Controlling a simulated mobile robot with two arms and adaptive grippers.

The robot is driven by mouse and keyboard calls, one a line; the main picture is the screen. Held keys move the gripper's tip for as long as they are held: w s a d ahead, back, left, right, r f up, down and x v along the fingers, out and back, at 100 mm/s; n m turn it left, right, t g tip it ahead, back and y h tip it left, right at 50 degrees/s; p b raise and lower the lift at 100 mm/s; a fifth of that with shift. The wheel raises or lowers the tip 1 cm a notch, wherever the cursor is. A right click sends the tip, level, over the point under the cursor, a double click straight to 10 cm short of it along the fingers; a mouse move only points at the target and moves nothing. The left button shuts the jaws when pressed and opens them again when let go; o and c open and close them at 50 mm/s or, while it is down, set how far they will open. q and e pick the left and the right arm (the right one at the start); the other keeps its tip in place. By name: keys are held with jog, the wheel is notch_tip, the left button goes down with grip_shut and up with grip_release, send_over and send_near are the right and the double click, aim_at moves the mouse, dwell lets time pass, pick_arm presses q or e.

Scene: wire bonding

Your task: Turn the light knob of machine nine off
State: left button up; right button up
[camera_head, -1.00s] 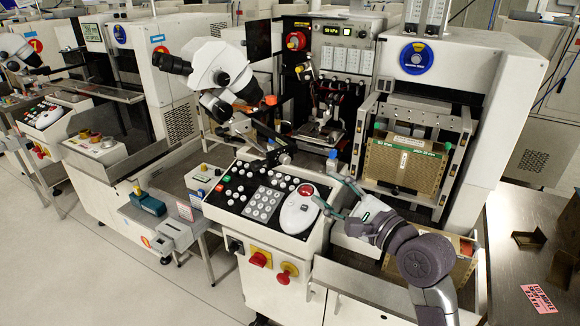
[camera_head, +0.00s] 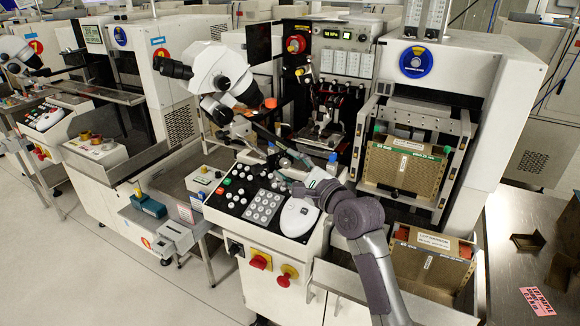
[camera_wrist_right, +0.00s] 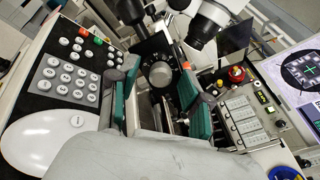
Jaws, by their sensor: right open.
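A round grey knob (camera_wrist_right: 160,74) on a dark mount shows in the right wrist view, straight ahead between my fingers; I cannot read a marking on it. My right gripper (camera_wrist_right: 155,88) is open, with one teal-padded finger on each side of the knob in the picture. I cannot tell whether either finger touches it. In the head view my right gripper (camera_head: 284,176) reaches over the control panel, below the microscope (camera_head: 215,75). The knob is hard to make out there. No number nine is readable. My left gripper is out of view.
The sloping control panel (camera_head: 240,206) carries a keypad and several buttons under my gripper. A white mouse-shaped device (camera_head: 297,217) lies on it. Red and yellow switches (camera_head: 261,262) are on its front. Brown boxes (camera_head: 402,170) stand at the right.

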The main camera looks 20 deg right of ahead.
grip_shut()
dwell(0.3)
